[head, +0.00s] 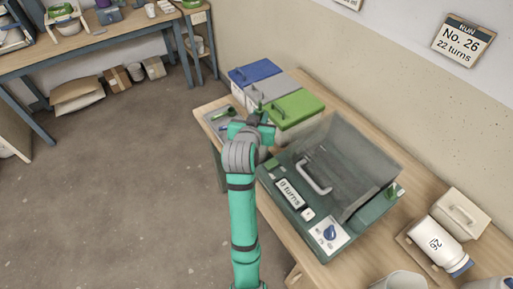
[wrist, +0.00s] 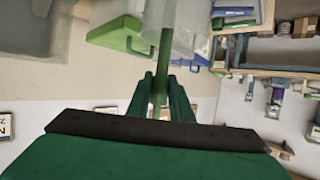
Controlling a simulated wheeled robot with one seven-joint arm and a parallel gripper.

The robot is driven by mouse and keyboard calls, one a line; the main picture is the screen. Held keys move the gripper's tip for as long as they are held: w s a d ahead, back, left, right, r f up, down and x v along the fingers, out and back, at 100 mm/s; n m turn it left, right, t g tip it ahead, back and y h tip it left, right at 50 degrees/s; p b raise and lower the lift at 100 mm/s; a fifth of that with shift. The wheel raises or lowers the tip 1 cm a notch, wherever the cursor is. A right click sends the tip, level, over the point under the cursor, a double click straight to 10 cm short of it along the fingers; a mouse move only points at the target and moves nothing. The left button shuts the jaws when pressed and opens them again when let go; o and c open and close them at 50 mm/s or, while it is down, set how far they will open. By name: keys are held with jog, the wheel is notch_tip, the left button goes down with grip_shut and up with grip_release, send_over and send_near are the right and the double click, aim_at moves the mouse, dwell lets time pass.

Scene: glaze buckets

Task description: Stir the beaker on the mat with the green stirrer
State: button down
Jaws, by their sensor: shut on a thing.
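In the wrist view my gripper (wrist: 162,82) is shut on a thin upright green rod, which looks like the green stirrer (wrist: 163,55). The rod sticks out beyond the fingertips; its far end is not clear against the pale shapes behind. I cannot make out the beaker or the mat for certain in either view; my arm and gripper cover part of the bench there.
Buckets with blue (head: 256,71), grey (head: 276,87) and green (head: 297,108) lids stand by the wall. A clear-covered machine (head: 330,170) reading "0 turns" is to the right, with a bottle (head: 445,243) marked 26 beyond. A grey tray (head: 221,116) lies left of my gripper.

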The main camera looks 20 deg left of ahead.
jog(key=shift+s+a, duration=0.75)
jog(key=shift+s, duration=0.25)
jog(key=shift+w+d, duration=0.75)
jog(key=shift+w, duration=0.25)
jog(key=shift+s+a, duration=0.75)
jog(key=shift+s, duration=0.25)
jog(key=shift+w, duration=0.1)
jog(key=shift+w+d, duration=0.8)
jog(key=shift+w, duration=0.1)
jog(key=shift+s+a, duration=0.1)
